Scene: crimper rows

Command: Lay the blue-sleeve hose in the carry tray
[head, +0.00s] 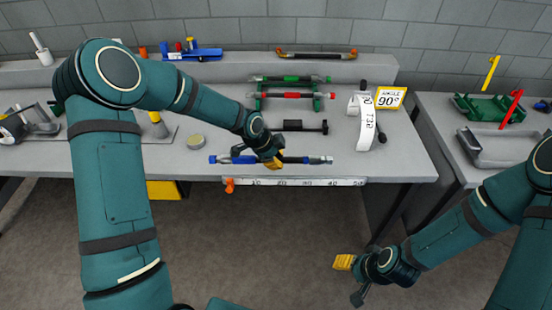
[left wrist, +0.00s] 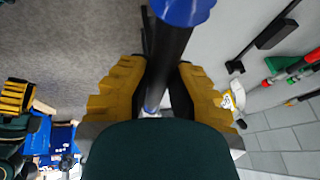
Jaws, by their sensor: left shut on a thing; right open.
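The blue-sleeve hose (head: 238,159), a dark tube with blue sections and pale ends, lies left to right at the front edge of the bench. My left gripper (head: 272,161) is shut on its middle. In the left wrist view the yellow fingers (left wrist: 160,95) stand either side of the black tube (left wrist: 170,60), with a blue sleeve (left wrist: 183,10) at the top. I cannot tell whether the hose touches the bench. A grey tray (head: 500,155) and a green tray (head: 485,110) sit on the right-hand table; which is the carry tray is unclear. My right gripper (head: 345,262) is open and empty, low before the bench.
Behind the hose lie a black tool (head: 300,126), a red-sleeve hose (head: 292,95) and a green-sleeve hose (head: 285,78). A white tag strip (head: 366,122) and a yellow angle sign (head: 390,98) stand to the right. A gap separates the bench from the right-hand table.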

